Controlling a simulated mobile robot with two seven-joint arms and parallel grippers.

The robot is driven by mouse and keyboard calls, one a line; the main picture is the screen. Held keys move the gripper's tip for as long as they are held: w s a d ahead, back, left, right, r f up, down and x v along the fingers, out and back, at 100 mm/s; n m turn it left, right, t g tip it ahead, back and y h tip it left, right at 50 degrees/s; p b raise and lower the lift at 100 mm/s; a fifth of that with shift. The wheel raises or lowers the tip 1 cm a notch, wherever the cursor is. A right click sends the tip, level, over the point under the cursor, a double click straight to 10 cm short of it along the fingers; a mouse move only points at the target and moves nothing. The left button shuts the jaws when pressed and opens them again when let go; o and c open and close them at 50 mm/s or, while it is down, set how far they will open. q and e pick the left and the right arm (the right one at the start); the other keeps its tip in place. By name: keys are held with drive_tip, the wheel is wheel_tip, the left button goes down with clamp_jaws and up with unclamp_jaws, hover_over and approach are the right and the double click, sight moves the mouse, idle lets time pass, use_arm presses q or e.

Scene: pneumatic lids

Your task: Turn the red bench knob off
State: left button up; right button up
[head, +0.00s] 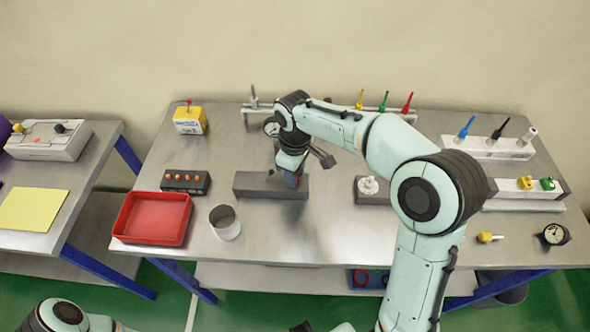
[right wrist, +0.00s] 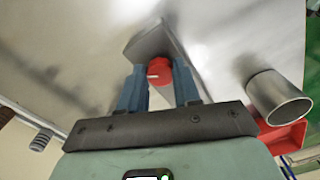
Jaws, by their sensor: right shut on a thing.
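The red bench knob (right wrist: 159,67) sits on a grey block in the right wrist view, between the two blue fingers of my right gripper (right wrist: 160,82). A small white mark shows on the knob. The gripper is shut on the knob. In the head view, my right gripper (head: 293,181) points down at the right part of the long grey block (head: 255,186), and its fingers and wrist hide most of the knob. Of my left arm, only a link shows at the bottom left; its gripper is out of view.
A red tray (head: 152,236) and a metal cup (head: 225,229) stand at the front left of the bench. A black box with orange buttons (head: 185,182) is left of the block. A white fitting (head: 369,187) is to its right. Bare metal lies in front.

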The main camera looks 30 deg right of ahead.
use_arm(q)
drive_tip(key=shift+w+r, duration=0.1)
drive_tip(key=shift+r, duration=0.05)
use_arm(e)
drive_tip(key=shift+r+m, duration=0.1)
drive_tip(key=shift+m, duration=1)
drive_tip(key=o, duration=1.1)
drive_tip(key=shift+c, duration=0.2)
use_arm(q)
drive_tip(key=w+r+p, duration=0.2)
drive_tip(key=r, duration=0.1)
use_arm(e)
wheel_tip(320, 180, up, 13)
drive_tip(key=shift+r, duration=0.15)
